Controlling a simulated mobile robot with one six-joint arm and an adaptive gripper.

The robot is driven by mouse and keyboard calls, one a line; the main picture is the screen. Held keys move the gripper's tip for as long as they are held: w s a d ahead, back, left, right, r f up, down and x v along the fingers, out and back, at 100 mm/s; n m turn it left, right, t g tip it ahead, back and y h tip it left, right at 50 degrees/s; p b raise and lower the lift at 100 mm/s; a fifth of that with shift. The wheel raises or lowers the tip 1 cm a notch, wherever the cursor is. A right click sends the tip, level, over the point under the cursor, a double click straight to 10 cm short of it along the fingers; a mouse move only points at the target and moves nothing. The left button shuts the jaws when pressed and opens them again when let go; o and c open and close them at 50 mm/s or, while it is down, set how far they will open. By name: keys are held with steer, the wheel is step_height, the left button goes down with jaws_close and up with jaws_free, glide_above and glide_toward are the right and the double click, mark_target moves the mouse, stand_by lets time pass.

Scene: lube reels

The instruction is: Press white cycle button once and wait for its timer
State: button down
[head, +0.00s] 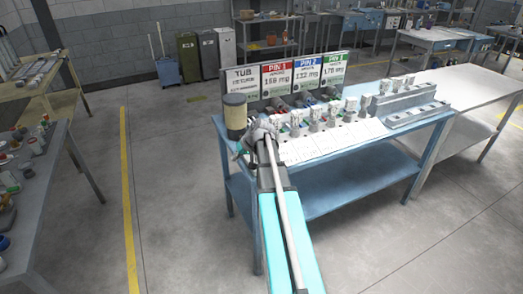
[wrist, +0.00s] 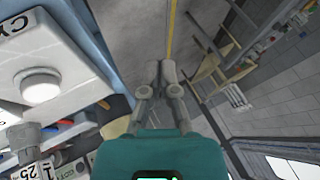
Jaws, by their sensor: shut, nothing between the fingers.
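The white cycle button (wrist: 40,85) is a round, raised cap on a pale panel (wrist: 72,62) at the left of the wrist view. The letters "CY" show at the panel's top edge. My gripper (wrist: 161,70) is shut and empty, its grey fingertips together. In the wrist view it is to the right of the button and apart from it, over the floor beyond the bench edge. In the head view my arm reaches the left end of the blue bench (head: 340,190), and I cannot make out the button there. No timer display can be made out.
A display board (head: 290,75) with "TUB", "PIN 1", "PIN 2" and green panels stands along the bench's back. A tan-and-dark cylinder (head: 235,112) stands near my wrist. White fixtures and cards line the bench.

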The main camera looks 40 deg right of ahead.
steer(key=d+r+m+t+p, duration=0.1)
steer(key=d+r, duration=0.4)
steer(key=d, duration=0.8)
steer(key=shift+r+t+h+p, duration=0.3)
steer(key=shift+r+t+p, duration=0.05)
steer(key=shift+t+p, duration=0.5)
steer(key=shift+f, duration=0.2)
step_height(320, 180, down, 8)
steer(key=b, duration=0.8)
steer(key=shift+f+b, duration=0.2)
steer(key=shift+b, duration=0.2)
steer(key=shift+w+f, duration=0.1)
steer(key=shift+f+b, duration=0.3)
steer(key=shift+b, duration=0.1)
steer(key=shift+f+b, duration=0.5)
stand_by(0.9)
steer(key=shift+r, duration=0.2)
steer(key=shift+r+p, duration=0.75)
steer(key=shift+p, duration=0.2)
